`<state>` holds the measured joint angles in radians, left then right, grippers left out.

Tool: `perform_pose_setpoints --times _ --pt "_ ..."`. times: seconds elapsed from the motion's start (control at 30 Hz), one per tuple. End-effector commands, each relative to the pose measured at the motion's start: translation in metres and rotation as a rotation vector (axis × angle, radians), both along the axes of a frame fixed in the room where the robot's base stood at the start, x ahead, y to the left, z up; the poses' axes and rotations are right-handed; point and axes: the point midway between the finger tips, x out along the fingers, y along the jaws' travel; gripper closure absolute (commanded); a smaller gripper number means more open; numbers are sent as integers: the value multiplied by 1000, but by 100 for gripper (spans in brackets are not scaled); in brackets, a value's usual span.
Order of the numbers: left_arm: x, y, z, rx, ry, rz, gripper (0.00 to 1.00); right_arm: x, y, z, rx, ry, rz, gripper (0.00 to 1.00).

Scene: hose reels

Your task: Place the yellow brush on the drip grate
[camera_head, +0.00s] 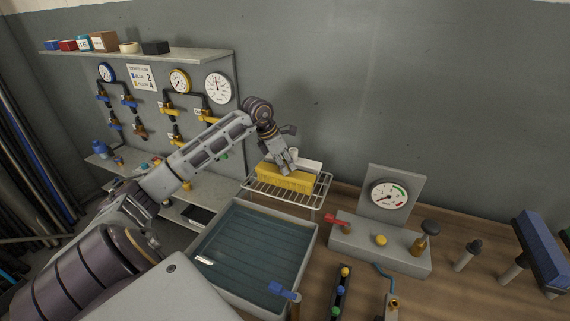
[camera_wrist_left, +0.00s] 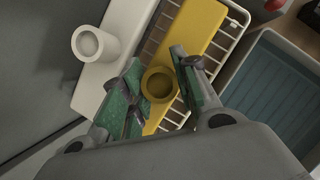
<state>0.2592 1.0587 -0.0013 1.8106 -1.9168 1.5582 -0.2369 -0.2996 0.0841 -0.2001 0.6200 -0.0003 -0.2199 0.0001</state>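The yellow brush (camera_head: 284,179) lies on the drip grate (camera_head: 317,190), a wire rack over the back of the tray. In the left wrist view, it shows as a long yellow block (camera_wrist_left: 196,42) with a round upright knob. A white brush (camera_head: 308,164) lies just behind it, also with a round knob (camera_wrist_left: 95,43). My left gripper (camera_head: 287,165) is directly above the yellow brush. Its green-padded fingers (camera_wrist_left: 160,82) stand apart on either side of the yellow knob, with a slight gap visible on the right. Contact on the left is unclear. My right gripper is not in view.
A basin (camera_head: 257,252) is in front of the grate. To its right stands a gauge unit (camera_head: 388,194) with a red lever and knobs. A grey wall is close behind the grate. Valve gauges and a shelf (camera_head: 140,60) are at the left.

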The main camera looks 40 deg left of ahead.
Motion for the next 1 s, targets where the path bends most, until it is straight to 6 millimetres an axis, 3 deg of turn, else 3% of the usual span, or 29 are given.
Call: perform_pose_setpoints --times 0.17,0.43,0.67,0.83,1.0 --pt "0 0 0 0 0 0 49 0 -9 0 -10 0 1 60" --pt "0 0 0 0 0 0 49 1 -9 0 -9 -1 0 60" --pt "0 0 3 -1 0 0 49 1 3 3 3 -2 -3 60" --pt "-4 3 15 2 -2 0 49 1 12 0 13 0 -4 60" --pt "-11 7 33 3 -1 0 49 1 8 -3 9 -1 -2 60"
